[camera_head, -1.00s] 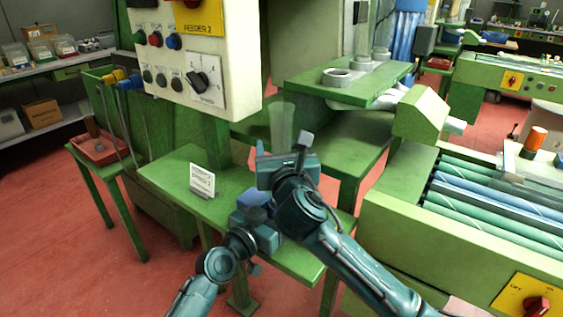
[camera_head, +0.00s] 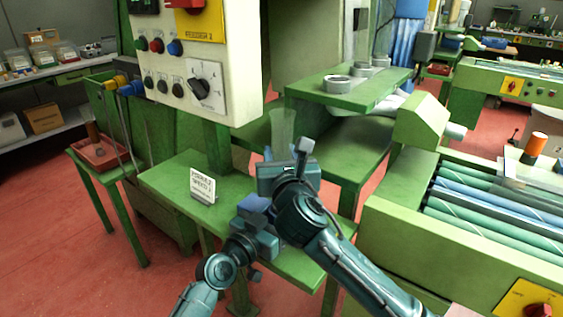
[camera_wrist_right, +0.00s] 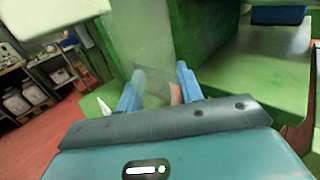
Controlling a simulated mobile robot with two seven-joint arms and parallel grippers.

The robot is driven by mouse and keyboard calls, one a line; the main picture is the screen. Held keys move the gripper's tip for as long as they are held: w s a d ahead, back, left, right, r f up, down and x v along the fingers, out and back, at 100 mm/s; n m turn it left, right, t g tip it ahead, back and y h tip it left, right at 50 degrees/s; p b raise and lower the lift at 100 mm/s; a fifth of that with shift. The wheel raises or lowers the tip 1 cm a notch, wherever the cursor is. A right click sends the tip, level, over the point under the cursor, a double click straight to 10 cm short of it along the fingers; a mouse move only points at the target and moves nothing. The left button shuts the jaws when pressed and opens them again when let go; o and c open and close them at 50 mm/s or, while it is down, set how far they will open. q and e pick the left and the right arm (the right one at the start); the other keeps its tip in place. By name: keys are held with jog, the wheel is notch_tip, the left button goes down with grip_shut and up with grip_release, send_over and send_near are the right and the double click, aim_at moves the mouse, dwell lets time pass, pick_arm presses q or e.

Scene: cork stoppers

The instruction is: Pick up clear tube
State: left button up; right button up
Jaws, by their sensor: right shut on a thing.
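The clear tube (camera_head: 282,125) is see-through and stands roughly upright in the head view, above the green bench in the middle. It also fills the upper middle of the right wrist view (camera_wrist_right: 142,38). My right gripper (camera_head: 284,153) is shut on the tube's lower part. In the right wrist view its two blue fingers (camera_wrist_right: 158,82) sit on either side of the tube. The tube's bottom end is hidden by the gripper in the head view. My left gripper (camera_head: 256,206) is just below and left of the right one, over the bench. Its fingertips are not clear.
A small white sign (camera_head: 202,185) stands on the green bench (camera_head: 165,180) left of the grippers. A control panel (camera_head: 195,65) hangs close above. A green shelf with grey rings (camera_head: 338,84) is at right, and a roller conveyor (camera_head: 490,205) stands further right.

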notch_tip(320, 180, up, 4)
jog(key=s+d, duration=1)
jog(key=d, duration=0.4)
jog(key=shift+s+d+f, duration=0.25)
jog(key=shift+s, duration=0.05)
pick_arm(q)
jog(key=o, duration=1.2)
